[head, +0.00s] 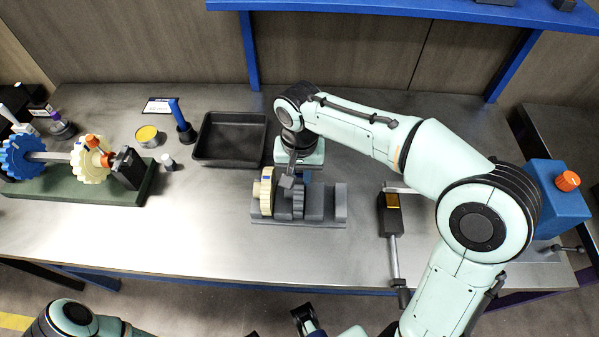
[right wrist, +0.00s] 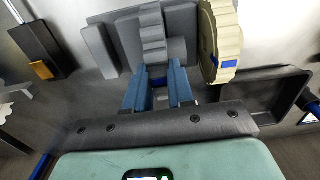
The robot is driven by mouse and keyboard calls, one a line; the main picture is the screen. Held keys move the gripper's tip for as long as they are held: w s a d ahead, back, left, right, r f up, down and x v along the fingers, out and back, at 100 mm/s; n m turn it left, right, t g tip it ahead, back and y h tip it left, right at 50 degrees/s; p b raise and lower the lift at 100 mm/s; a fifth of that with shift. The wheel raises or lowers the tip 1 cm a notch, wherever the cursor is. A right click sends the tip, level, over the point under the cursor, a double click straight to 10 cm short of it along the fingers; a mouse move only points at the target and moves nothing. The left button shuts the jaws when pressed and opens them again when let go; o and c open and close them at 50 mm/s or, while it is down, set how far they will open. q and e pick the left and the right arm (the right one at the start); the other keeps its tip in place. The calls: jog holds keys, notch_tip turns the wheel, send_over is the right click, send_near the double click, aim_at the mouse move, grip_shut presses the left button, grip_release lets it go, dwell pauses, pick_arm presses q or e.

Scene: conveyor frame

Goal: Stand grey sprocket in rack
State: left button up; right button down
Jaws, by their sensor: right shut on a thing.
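The grey sprocket (head: 298,203) is upright among the dividers of the grey rack (head: 300,222), to the right of a cream sprocket. My right gripper (head: 297,180) reaches down over the rack and is shut on the grey sprocket. In the right wrist view the grey sprocket (right wrist: 153,38) shows edge-on at the blue fingertips (right wrist: 158,82), with the rack (right wrist: 98,48) around it. Whether the sprocket's lower edge rests on the rack floor is hidden. My left gripper cannot be made out; only parts of my left arm show at the bottom left.
The cream sprocket (head: 267,192) stands close by in the rack's left end. A black tray (head: 230,158) lies behind to the left. A green stand (head: 60,186) with blue and cream gears is at far left. The front-left table is clear.

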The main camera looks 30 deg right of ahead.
jog(key=shift+f, duration=0.15)
jog(key=c, duration=0.9)
grip_release()
notch_tip(320, 180, up, 13)
jog(key=p, duration=0.3)
jog(key=shift+r, duration=0.2)
